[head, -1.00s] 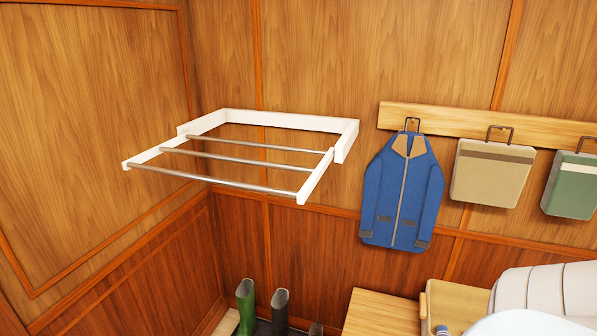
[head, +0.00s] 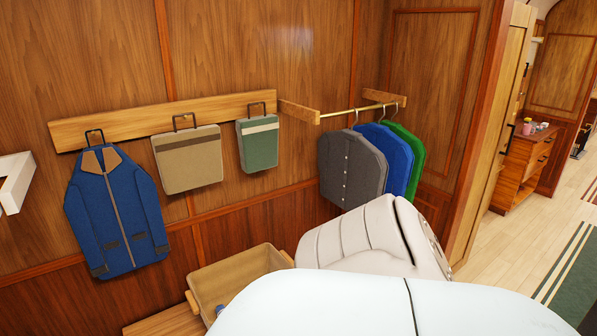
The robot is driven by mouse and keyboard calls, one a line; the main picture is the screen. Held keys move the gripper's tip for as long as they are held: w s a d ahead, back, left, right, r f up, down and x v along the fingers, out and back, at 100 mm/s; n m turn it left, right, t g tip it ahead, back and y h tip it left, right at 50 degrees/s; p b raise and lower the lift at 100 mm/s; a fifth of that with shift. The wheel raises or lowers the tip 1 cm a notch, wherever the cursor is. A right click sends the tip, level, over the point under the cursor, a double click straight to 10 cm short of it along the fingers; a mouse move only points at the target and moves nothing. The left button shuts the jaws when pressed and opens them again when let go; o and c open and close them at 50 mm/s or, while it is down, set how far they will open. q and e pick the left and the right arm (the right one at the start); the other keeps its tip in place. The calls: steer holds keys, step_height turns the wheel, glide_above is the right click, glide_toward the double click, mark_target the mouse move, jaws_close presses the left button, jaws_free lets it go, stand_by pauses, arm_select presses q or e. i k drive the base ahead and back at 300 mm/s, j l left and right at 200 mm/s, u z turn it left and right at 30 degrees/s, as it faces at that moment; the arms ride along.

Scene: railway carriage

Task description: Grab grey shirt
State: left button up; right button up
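The grey shirt (head: 350,170) hangs on a hanger from a brass rail (head: 362,109) in the corner, in the right half of the head view. It has a row of light buttons down its front. It is the nearest garment on the rail and partly covers a blue shirt (head: 398,160). A green shirt (head: 416,152) hangs behind the blue one. Neither of my grippers shows in the head view.
A blue jacket (head: 116,215) and beige (head: 188,160) and green (head: 258,145) bags hang from a wall board (head: 80,132). Open floor (head: 520,235) lies right, past a doorway.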

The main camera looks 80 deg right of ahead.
mark_target(353, 173)
steer(key=z, duration=2.9)
steer(key=i+l+u, duration=0.2)
steer(key=i, duration=0.2)
steer(key=j, duration=0.1)
